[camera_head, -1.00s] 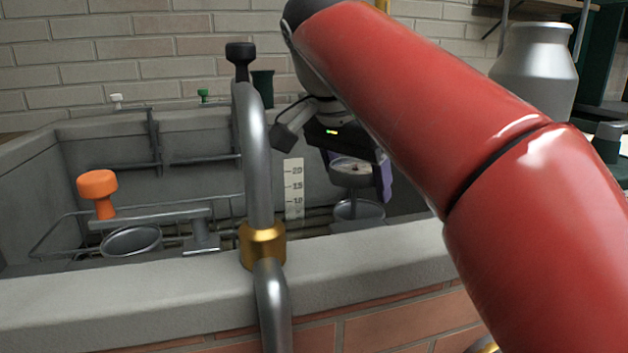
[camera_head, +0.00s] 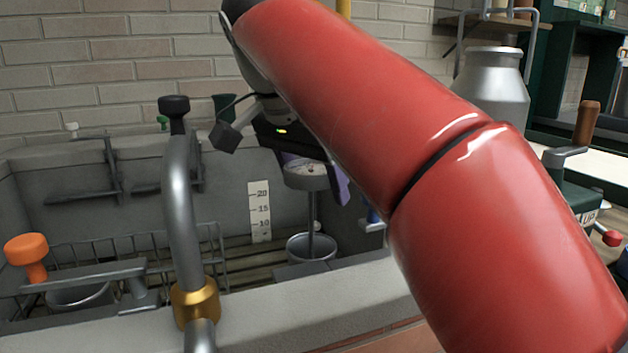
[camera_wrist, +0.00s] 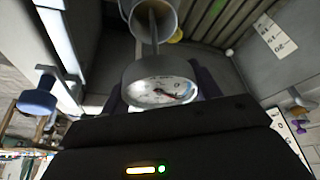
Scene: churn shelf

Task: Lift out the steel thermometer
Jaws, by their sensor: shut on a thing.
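The steel thermometer has a round dial head (camera_head: 305,176) and a thin stem pointing down. My gripper (camera_head: 318,172) is shut on the dial head, with a purple finger at its side. Below it is a round metal cup (camera_head: 311,248) in the trough. The stem's lower end reaches down into the cup's mouth or just over it; I cannot tell which. In the wrist view the white dial face (camera_wrist: 162,91) sits between the fingers, and the stem runs toward the cup (camera_wrist: 168,14).
The concrete trough's front wall (camera_head: 270,300) and a grey pipe with a brass collar (camera_head: 195,303) stand in front. A white scale strip (camera_head: 260,212) is left of the thermometer. An orange knob (camera_head: 27,252) is at far left. A milk can (camera_head: 492,90) stands at back right.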

